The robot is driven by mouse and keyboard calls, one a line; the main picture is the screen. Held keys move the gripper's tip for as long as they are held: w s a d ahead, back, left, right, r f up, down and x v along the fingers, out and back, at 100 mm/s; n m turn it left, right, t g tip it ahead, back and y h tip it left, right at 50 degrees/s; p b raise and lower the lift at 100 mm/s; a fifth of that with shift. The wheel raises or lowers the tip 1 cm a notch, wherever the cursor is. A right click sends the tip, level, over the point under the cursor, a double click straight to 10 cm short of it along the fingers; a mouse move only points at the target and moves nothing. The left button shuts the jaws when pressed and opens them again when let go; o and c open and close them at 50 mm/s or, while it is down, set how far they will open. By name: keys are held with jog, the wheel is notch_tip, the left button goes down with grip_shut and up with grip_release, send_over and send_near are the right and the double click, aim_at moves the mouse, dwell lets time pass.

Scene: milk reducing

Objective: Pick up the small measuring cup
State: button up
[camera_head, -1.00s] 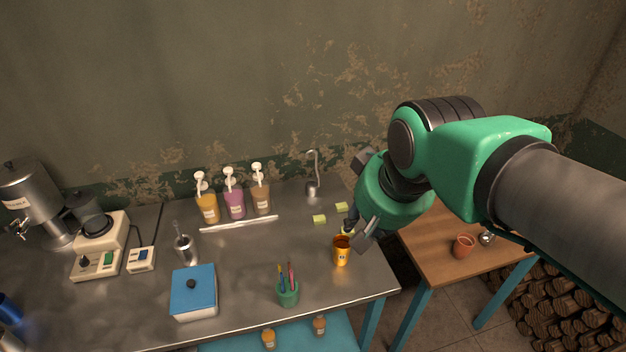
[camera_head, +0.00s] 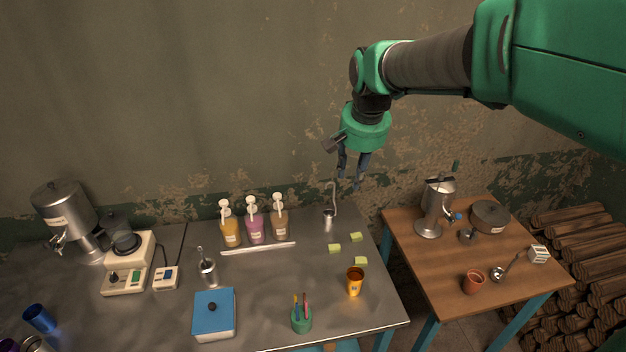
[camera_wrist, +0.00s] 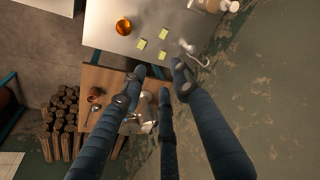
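A small metal cup with a tall hooked handle (camera_head: 328,219) stands upright at the back of the metal table, near the wall. It also shows in the wrist view (camera_wrist: 190,47). A second metal vessel with a handle or utensil (camera_head: 209,272) stands further left, and a small metal ladle-like cup (camera_head: 496,273) lies on the wooden table. I cannot tell for certain which is the small measuring cup. My gripper (camera_head: 350,178) hangs fingers-down above and slightly right of the hooked cup, apart from it. In the wrist view its fingers (camera_wrist: 157,82) are spread and empty.
An orange cup (camera_head: 355,282), yellow-green pads (camera_head: 335,248), a pen holder (camera_head: 302,320), pump bottles (camera_head: 255,229) and a blue-lidded box (camera_head: 213,314) stand on the metal table (camera_head: 270,285). The wooden table (camera_head: 430,270) holds a metal dispenser (camera_head: 434,210) and a terracotta cup (camera_head: 473,282).

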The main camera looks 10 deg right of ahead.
jog(key=w+d+m+p, duration=0.15)
jog(key=w+p, duration=0.25)
jog(key=w, duration=0.6)
jog(key=m+g+p, duration=0.3)
jog(key=m+p, duration=0.2)
jog(key=p, duration=0.6)
send_over(334, 194)
notch_tip(334, 194, down, 19)
jog(key=shift+w+r, duration=0.1)
jog(key=shift+r, duration=0.05)
jog(key=shift+w+f, duration=0.2)
jog(key=shift+f, duration=0.3)
jog(key=shift+f+p, duration=0.35)
jog(key=shift+f, duration=3.95)
jog(key=shift+f, duration=0.1)
jog(key=shift+f+p, duration=0.65)
jog(key=shift+f, duration=1.85)
